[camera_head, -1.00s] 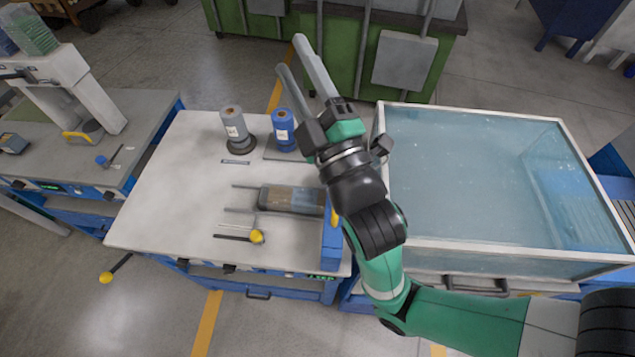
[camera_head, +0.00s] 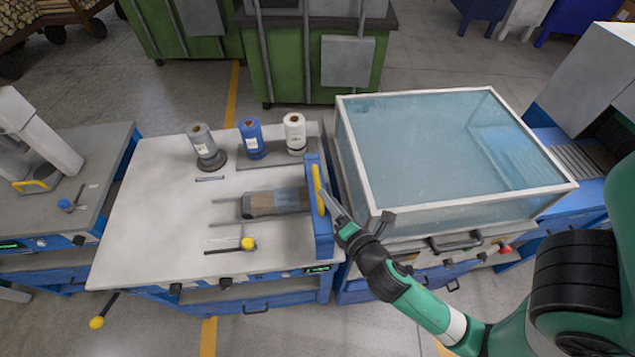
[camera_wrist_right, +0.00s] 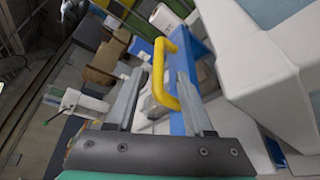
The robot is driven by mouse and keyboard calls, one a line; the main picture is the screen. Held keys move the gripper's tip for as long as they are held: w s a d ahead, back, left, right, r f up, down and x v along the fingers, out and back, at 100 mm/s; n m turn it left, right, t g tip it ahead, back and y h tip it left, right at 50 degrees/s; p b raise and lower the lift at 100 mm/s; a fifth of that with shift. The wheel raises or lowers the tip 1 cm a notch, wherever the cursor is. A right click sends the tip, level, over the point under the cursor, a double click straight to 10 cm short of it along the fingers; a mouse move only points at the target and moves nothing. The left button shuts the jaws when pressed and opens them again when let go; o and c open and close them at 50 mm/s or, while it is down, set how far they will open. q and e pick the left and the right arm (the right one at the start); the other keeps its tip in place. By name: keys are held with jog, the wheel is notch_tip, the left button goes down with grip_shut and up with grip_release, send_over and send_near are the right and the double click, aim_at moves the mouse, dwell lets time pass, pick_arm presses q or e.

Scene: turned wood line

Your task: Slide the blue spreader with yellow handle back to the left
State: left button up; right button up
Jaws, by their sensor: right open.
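The blue spreader (camera_head: 319,221) stands upright at the right end of the white worktable, with its yellow handle (camera_head: 318,188) on its right side. My right gripper (camera_head: 335,207) is just to the right of the handle. In the right wrist view the yellow handle (camera_wrist_right: 163,76) lies between the two open fingers of my right gripper (camera_wrist_right: 160,88), with the blue spreader (camera_wrist_right: 192,60) behind it. The fingers stand apart on both sides of the handle. Whether they touch it cannot be seen. My left gripper is not in view.
A wood and grey block (camera_head: 274,203) lies on rails left of the spreader. Grey, blue and white spools (camera_head: 250,138) stand at the back. A yellow-knobbed lever (camera_head: 247,244) sits at the front. A water tank (camera_head: 440,140) stands close on the right.

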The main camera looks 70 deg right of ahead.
aim_at(317, 182)
jog(key=x, duration=0.8)
jog(key=shift+a, duration=0.1)
grip_shut()
jog(key=shift+r, duration=0.1)
dwell(0.9)
